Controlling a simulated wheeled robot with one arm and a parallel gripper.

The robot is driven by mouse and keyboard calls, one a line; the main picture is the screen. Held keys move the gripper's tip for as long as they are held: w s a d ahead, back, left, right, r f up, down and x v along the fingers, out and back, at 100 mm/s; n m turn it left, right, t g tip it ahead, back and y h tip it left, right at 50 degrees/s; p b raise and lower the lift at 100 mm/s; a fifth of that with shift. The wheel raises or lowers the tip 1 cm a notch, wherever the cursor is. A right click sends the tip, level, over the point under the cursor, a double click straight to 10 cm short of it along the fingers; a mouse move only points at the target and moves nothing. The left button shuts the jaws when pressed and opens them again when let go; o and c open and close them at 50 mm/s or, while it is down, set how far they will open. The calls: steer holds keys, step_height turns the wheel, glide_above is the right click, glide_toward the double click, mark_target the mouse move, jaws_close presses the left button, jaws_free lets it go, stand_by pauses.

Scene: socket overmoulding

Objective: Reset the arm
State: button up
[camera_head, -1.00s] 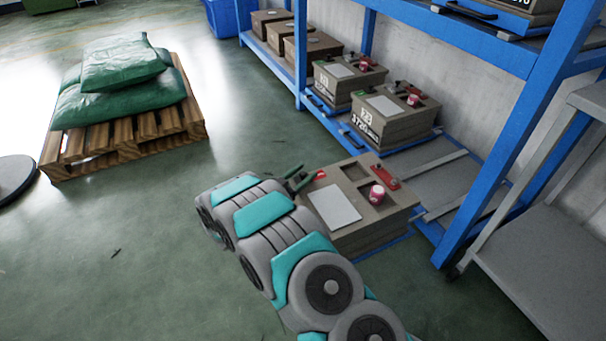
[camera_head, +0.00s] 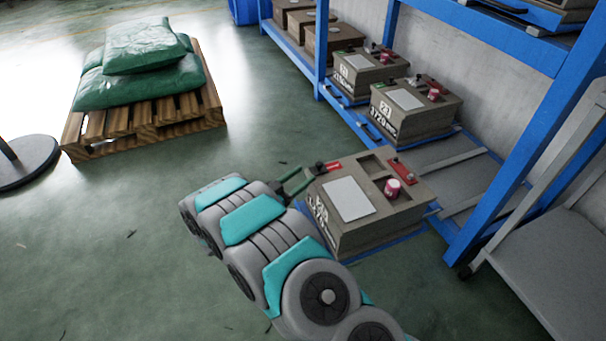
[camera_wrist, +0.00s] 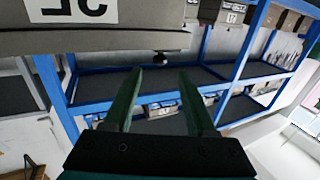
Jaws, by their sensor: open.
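My arm (camera_head: 255,222) reaches out low over the floor in the head view. Its green gripper (camera_head: 302,180) is at the left edge of a grey-brown mould box (camera_head: 330,228), partly hidden behind my arm. The box has a light plate, red parts and a pink-red cup on top. In the wrist view my gripper (camera_wrist: 160,85) is open, with its two green fingers wide apart and nothing between them.
A blue shelf rack (camera_head: 540,130) with several similar boxes (camera_head: 420,108) stands on the right. A grey cart (camera_head: 545,255) stands at the lower right. A wooden pallet (camera_head: 150,130) with green sacks (camera_head: 140,75) is at the upper left. The floor between is clear.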

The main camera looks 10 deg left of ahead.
steer(key=w+a+r+n+g+y+p, duration=0.1)
steer(key=w+a+r+n+g+y, duration=0.15)
steer(key=w+r+y, duration=0.6)
steer(key=s+d+r+n+g+y, duration=0.3)
steer(key=s+r+y, duration=0.3)
steer(key=r, duration=0.4)
steer(key=s+d+r+g+h+p, duration=0.1)
steer(key=s+d+g, duration=0.2)
steer(key=s+d, duration=0.6)
steer(key=s+d+r+g+h, duration=0.1)
steer(key=s+d+g, duration=0.3)
steer(key=s+d, duration=0.6)
steer(key=s+d+r+n+g+h+p, duration=0.1)
steer(key=s+d+g, duration=0.3)
steer(key=s, duration=2.2)
steer(key=d+h, duration=0.1)
steer(key=d, duration=0.5)
steer(key=shift+r+h+p, duration=0.2)
steer(key=shift+h+p, duration=0.1)
steer(key=shift+h, duration=0.05)
